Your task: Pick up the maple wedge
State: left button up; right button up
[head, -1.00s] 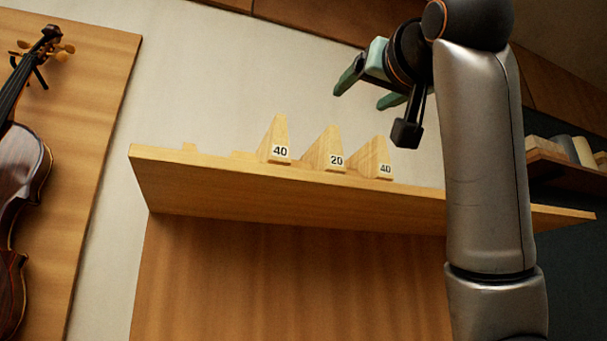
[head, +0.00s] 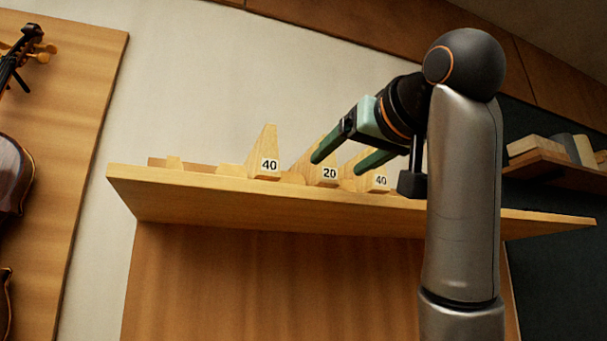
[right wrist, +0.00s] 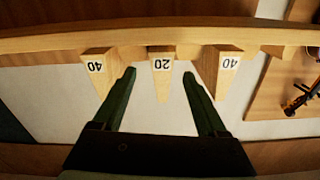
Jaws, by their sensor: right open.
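Three pale wooden wedges stand in a row on a wooden shelf (head: 330,212): a left one marked 40 (head: 265,152), a middle one marked 20 (head: 327,172) and a right one marked 40 (head: 378,181). I cannot tell by the wood which is maple. My right gripper (head: 338,162) is open and empty, its fingers partly covering the middle and right wedges in the head view. In the right wrist view, which is upside down, the 20 wedge (right wrist: 161,80) lies between the two fingers (right wrist: 159,76); contact is not visible. My left gripper is out of view.
Low wooden pieces (head: 173,163) sit at the shelf's left end. A violin (head: 14,175) hangs on a wooden panel at the left. A second shelf (head: 555,163) with blocks is at the right, behind my right arm.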

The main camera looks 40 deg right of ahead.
aim_at(330, 168)
jog(key=p+x, duration=0.2)
jog(key=x, duration=0.3)
jog(key=shift+w, duration=0.3)
grip_shut()
jog(key=shift+s+r, duration=0.1)
dwell(0.4)
